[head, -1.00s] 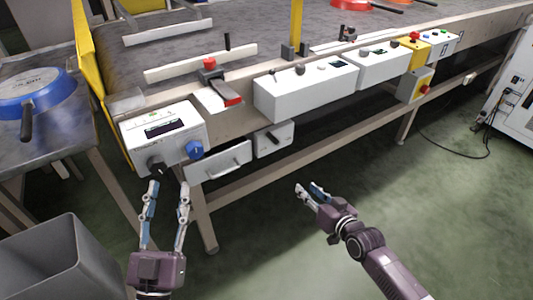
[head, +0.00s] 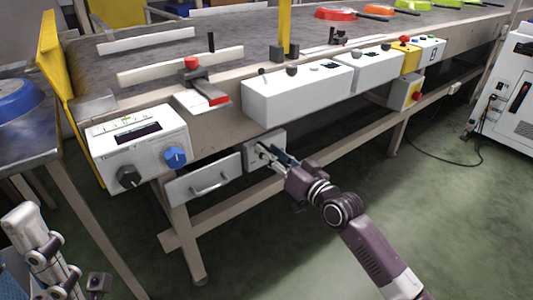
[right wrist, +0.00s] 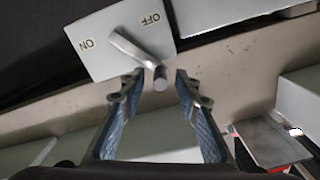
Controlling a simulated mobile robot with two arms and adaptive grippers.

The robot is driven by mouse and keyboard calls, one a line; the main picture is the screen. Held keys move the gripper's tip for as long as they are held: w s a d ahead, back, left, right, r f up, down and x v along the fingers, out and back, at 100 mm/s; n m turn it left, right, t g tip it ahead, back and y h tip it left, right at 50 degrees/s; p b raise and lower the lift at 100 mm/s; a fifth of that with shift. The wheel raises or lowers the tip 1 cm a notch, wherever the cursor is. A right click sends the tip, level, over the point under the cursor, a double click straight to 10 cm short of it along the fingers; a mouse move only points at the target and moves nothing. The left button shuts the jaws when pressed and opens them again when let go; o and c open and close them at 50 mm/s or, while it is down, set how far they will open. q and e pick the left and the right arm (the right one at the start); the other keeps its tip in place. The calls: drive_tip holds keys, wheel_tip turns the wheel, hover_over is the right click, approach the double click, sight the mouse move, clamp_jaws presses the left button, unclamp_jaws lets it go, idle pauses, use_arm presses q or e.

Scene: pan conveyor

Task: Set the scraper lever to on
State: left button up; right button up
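The scraper lever box (head: 277,143) is a small light grey box below the conveyor's edge, left of centre in the head view. My right gripper (head: 268,155) is at its front and hides most of the lever there. In the right wrist view, the box face (right wrist: 100,60) carries the words ON and OFF, and the metal lever (right wrist: 135,53) points out from it. Its free end lies between my right gripper's open fingers (right wrist: 155,90), with no clear contact. I cannot tell the lever's setting.
A drawer-like box with a handle (head: 205,180) hangs left of the lever box. Above are a control box with knobs (head: 135,150), a red-handled part (head: 205,90) and a long white box (head: 298,93).

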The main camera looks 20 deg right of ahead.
drive_tip(key=shift+x, duration=0.75)
drive_tip(key=shift+c, duration=0.4)
clamp_jaws()
